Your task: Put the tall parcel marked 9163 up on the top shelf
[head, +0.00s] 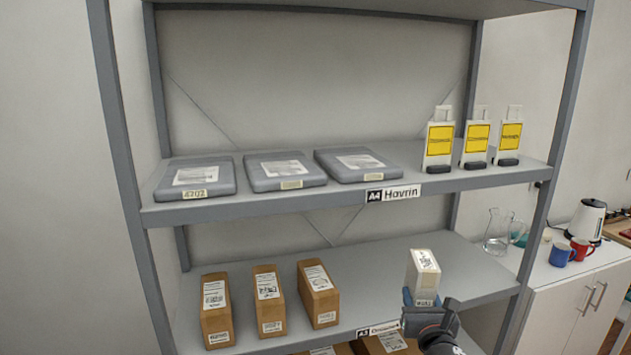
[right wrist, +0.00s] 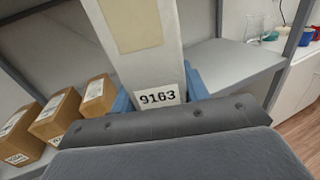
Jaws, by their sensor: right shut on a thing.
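The tall white parcel (head: 424,272) is upright in my right gripper (head: 422,300), at the right part of the lower shelf seen in the head view. In the right wrist view the parcel (right wrist: 150,40) shows its label 9163 between the blue fingers of my right gripper (right wrist: 158,98). The gripper is shut on its lower part. I cannot tell whether the parcel's base touches the shelf. The top shelf (head: 420,8) shows only as an edge and underside at the top of the head view. My left gripper is not in view.
The middle shelf, marked A4 Havrin (head: 300,204), holds several grey flat packets (head: 285,170) and yellow-labelled white items (head: 440,140). Brown boxes (head: 268,300) stand on the lower shelf at left. A side cabinet (head: 570,280) with a kettle (head: 588,218) and mugs (head: 561,251) stands at right.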

